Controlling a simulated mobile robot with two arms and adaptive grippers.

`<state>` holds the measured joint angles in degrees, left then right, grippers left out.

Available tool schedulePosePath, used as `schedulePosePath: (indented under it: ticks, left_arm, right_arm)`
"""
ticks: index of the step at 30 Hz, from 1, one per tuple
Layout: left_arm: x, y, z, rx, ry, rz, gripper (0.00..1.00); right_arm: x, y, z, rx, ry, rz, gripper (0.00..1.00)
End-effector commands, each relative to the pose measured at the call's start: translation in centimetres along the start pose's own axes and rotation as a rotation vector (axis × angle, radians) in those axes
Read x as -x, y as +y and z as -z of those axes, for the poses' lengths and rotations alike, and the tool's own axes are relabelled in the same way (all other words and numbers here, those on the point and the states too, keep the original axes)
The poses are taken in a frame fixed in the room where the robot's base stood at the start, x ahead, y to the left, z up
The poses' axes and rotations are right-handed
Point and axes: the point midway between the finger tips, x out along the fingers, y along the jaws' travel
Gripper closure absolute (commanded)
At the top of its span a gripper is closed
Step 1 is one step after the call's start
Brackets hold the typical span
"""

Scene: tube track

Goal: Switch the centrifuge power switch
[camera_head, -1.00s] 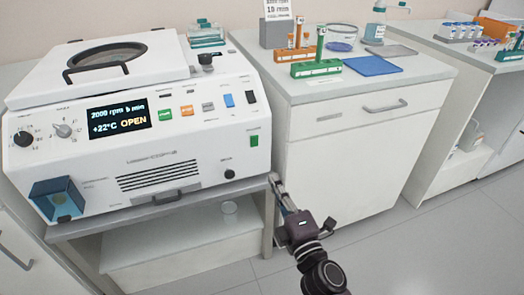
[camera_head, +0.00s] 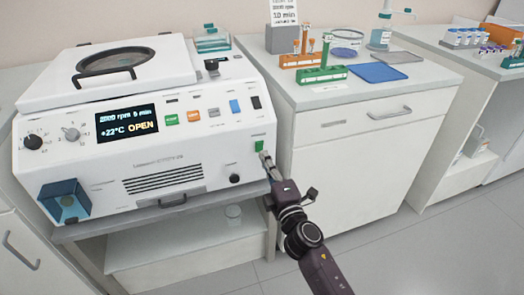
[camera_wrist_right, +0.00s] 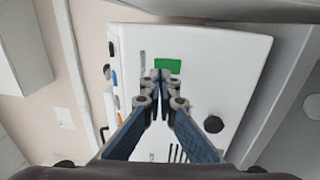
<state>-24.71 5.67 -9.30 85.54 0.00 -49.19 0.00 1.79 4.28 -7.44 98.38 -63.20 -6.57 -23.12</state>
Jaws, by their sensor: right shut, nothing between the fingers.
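The white centrifuge (camera_head: 110,170) stands on a grey bench, its display reading "OPEN". A green rocker switch (camera_head: 259,146), the likely power switch, is low on the right of its front panel. My right gripper (camera_head: 265,158) is shut and empty, its fingertips at the lower edge of this switch. In the right wrist view the green switch (camera_wrist_right: 167,65) lies just beyond the closed fingertips (camera_wrist_right: 160,76), which hide part of its near edge. Whether they touch it I cannot tell. My left gripper is not in view.
A blue switch (camera_head: 235,107) and a black switch (camera_head: 256,103) sit above the green one. A black knob (camera_head: 235,179) is below left. A white cabinet (camera_head: 350,175) with tube racks (camera_head: 319,75) on top stands close on the right.

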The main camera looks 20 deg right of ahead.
Motion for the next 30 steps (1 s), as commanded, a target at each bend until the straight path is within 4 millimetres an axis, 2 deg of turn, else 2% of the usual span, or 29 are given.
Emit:
schedulePosePath:
  ticks: [3, 9, 30]
  left_arm:
    - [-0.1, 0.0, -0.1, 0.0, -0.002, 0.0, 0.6]
    - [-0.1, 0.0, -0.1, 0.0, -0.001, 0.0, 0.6]
    - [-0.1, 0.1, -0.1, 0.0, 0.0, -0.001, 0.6]
  right_arm:
    - [-1.7, 0.0, 0.0, 0.001, 0.0, -0.001, 1.0]
    - [-3.0, 0.0, 0.0, 0.0, 0.0, 0.0, 1.0]
    - [-3.7, 0.1, 0.0, 0.0, 0.0, 0.0, 1.0]
